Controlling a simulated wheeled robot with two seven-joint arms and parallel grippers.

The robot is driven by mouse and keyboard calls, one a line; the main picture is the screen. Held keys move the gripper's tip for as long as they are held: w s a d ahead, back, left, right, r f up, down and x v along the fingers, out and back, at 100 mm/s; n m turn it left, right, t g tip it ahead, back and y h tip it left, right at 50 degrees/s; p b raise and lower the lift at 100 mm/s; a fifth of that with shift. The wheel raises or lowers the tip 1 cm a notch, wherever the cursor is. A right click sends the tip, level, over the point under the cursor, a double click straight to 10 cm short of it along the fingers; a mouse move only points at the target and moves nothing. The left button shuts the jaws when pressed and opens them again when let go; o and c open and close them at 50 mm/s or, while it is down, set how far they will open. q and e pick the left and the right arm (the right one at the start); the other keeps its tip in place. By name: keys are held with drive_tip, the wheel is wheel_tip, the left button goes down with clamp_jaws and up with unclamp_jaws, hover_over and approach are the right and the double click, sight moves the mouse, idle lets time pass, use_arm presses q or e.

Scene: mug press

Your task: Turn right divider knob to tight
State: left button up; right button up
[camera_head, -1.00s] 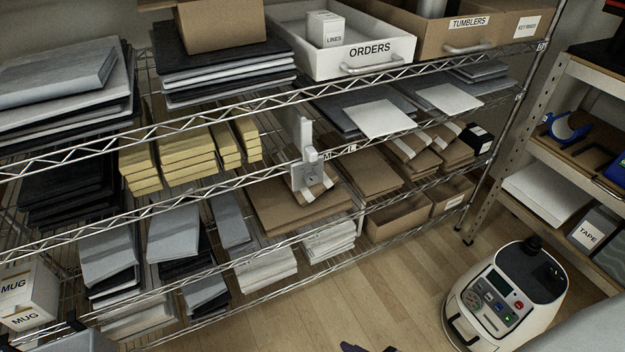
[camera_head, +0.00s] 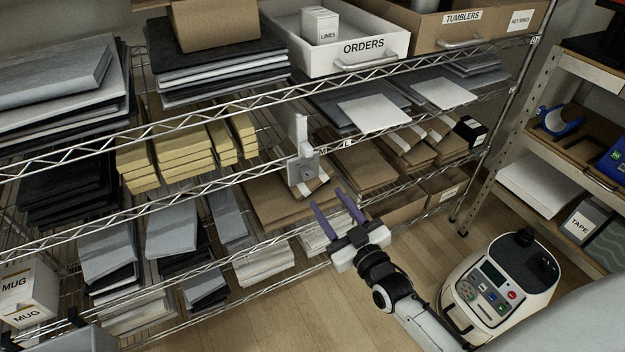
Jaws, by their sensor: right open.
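A pale grey divider (camera_head: 301,135) stands upright at the front edge of the middle wire shelf, by the M and L labels. A square plate with a small grey knob (camera_head: 307,172) sits on its front; the knob's marking is too small to read. My right gripper (camera_head: 328,198) has two purple fingers, spread apart with nothing between them. It is in front of the shelf, below and slightly right of the knob in the picture, and apart from it. My left gripper is not in view.
Flat brown cartons (camera_head: 362,165) lie right of the divider and yellow boxes (camera_head: 201,155) to its left. A white ORDERS drawer (camera_head: 398,45) is above. A white label machine (camera_head: 500,285) stands at lower right. The wooden floor (camera_head: 290,315) is open in front.

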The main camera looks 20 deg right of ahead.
sight(309, 176)
drive_tip(key=w, duration=0.8)
drive_tip(key=shift+w+a+b, duration=0.15)
drive_tip(key=shift+a+b, duration=0.05)
drive_tip(key=shift+b, duration=0.15)
drive_tip(key=shift+w, duration=0.35)
drive_tip(key=shift+c, duration=0.4)
drive_tip(key=c, duration=1)
drive_tip(key=shift+o, duration=0.2)
